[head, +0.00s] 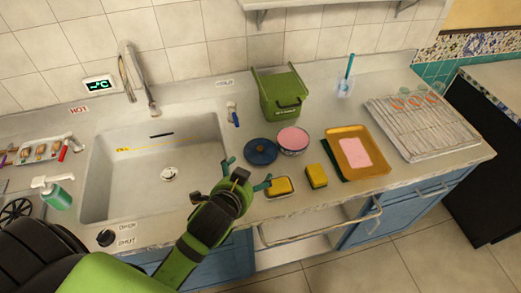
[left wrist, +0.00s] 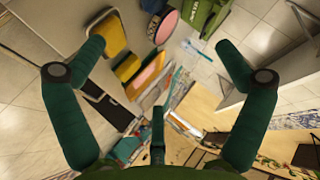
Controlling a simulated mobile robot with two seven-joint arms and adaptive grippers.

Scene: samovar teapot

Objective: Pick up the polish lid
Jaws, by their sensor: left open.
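The polish lid looks to be the round dark blue lid (head: 262,151) with a small knob, lying flat on the counter right of the sink. Beside it stands a round tin (head: 293,140) with pink contents. My left gripper (head: 246,174) is open and empty, in front of the lid near the counter's front edge. In the left wrist view the open fingers (left wrist: 160,48) spread wide with nothing between the tips. The tin (left wrist: 165,27) shows there at the top, with a bit of dark blue at the upper edge that may be the lid. My right gripper is out of view.
Yellow sponges (head: 317,176) lie near the front edge, one in a small dish (head: 279,195) close to my fingertip. An orange tray (head: 340,137) with a pink sheet lies to the right. A green bin (head: 282,98) stands behind the lid. The sink (head: 125,178) is left.

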